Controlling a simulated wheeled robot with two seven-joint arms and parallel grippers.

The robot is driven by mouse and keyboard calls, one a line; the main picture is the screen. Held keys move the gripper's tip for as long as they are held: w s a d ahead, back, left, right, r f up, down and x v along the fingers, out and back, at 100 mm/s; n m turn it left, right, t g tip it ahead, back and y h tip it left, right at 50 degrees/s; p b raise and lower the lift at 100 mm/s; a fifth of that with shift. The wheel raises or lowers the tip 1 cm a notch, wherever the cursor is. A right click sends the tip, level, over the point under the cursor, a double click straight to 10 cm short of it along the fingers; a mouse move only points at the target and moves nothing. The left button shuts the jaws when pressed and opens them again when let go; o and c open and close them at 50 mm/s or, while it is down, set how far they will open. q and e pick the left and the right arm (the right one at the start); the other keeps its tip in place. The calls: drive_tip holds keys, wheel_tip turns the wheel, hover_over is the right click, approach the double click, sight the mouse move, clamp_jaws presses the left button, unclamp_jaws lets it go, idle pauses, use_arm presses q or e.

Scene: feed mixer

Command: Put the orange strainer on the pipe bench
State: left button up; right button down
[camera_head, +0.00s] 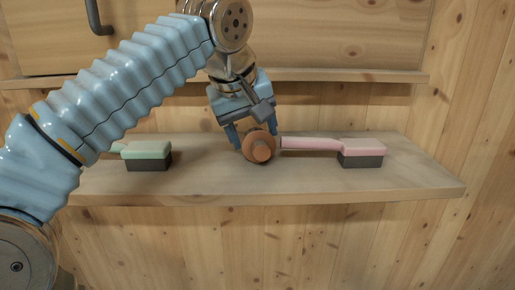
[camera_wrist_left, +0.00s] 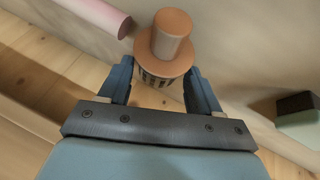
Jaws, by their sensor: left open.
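The orange strainer (camera_head: 260,149), a round flanged piece with a stubby knob, is at the middle of a wooden shelf, between two brushes. My left gripper (camera_head: 250,132) reaches down from above and behind it, with its blue fingers open around it. In the left wrist view the strainer (camera_wrist_left: 172,32) lies between and just beyond the fingertips, with a dark slotted part below its flange. I cannot tell whether the fingers touch it. My right gripper is not in view. I cannot tell whether this shelf (camera_head: 300,190) is the pipe bench.
A pink-handled brush (camera_head: 362,148) lies close on the right of the strainer. A green brush (camera_head: 147,152) lies to the left, near my arm. A wooden cabinet (camera_head: 340,35) with a ledge hangs behind. The shelf's right end is clear.

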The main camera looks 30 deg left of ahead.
use_arm(q)
drive_tip(key=shift+w+f, duration=0.35)
drive_tip(key=shift+f, duration=0.25)
drive_tip(key=shift+r, duration=0.1)
drive_tip(key=c, duration=1)
